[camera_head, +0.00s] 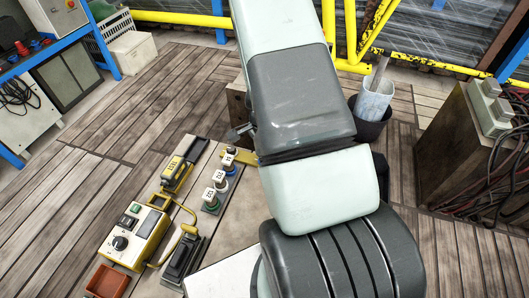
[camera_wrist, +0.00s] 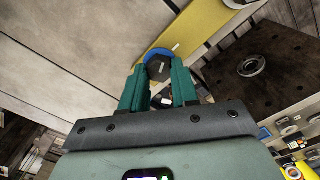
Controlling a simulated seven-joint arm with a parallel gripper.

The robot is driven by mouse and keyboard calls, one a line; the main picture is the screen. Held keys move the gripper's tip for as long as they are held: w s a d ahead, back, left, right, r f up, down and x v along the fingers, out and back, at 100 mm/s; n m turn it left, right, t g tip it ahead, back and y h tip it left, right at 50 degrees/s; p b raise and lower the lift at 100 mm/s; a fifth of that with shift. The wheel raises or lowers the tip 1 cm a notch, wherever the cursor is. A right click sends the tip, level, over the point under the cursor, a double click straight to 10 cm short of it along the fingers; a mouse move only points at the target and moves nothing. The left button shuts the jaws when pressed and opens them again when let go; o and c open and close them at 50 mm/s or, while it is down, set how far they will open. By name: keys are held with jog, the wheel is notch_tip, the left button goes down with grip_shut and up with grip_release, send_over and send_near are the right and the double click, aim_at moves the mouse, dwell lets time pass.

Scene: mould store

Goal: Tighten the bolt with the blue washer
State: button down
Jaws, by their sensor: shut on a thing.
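In the wrist view, a dark hex bolt head (camera_wrist: 158,69) sits on a blue washer (camera_wrist: 149,54), at the end of a yellow bar (camera_wrist: 203,28). A short white mark lies beside the washer on the yellow bar. My gripper (camera_wrist: 158,80) has its two teal fingers on either side of the bolt head and is shut on it. In the head view my own arm covers the bolt, the washer and the gripper. Only a short end of the yellow bar (camera_head: 245,157) shows there, left of the arm.
A dark brown plate with holes (camera_wrist: 285,65) lies right of the bolt. In the head view, several white labelled pieces (camera_head: 219,179) stand on the bench, near a yellow control box (camera_head: 136,238), a yellow-black tool (camera_head: 178,170) and an orange tray (camera_head: 108,281). A dark bin (camera_head: 370,125) stands behind.

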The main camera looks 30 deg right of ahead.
jog(key=m, duration=0.5)
jog(key=shift+r, duration=0.1)
dwell(0.5)
jog(key=c, duration=0.8)
grip_release()
jog(key=shift+c, duration=0.2)
notch_tip(320, 180, up, 11)
